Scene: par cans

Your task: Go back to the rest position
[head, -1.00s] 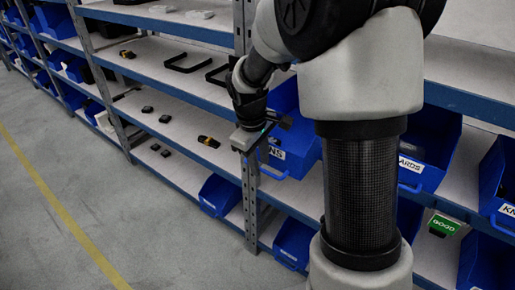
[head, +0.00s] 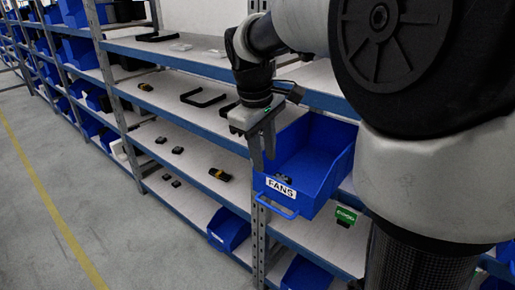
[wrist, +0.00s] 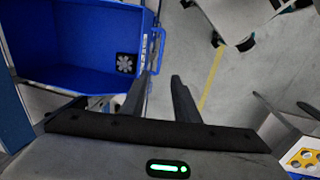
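My gripper (head: 262,165) points down just left of the blue FANS bin (head: 318,165), near its front left corner, in the head view. Its two fingers are apart, with nothing between them. In the wrist view, the empty fingers (wrist: 160,90) show grey floor between their tips. The bin (wrist: 75,40) fills the upper left of the wrist view and holds a small black fan (wrist: 126,63) with a pale rotor near its front wall. I cannot tell whether the gripper touches the bin. My arm hides part of the shelf on the right.
Blue-edged shelves (head: 180,107) run away to the left with small dark parts, a yellow-black item (head: 220,174) and blue bins (head: 229,229).

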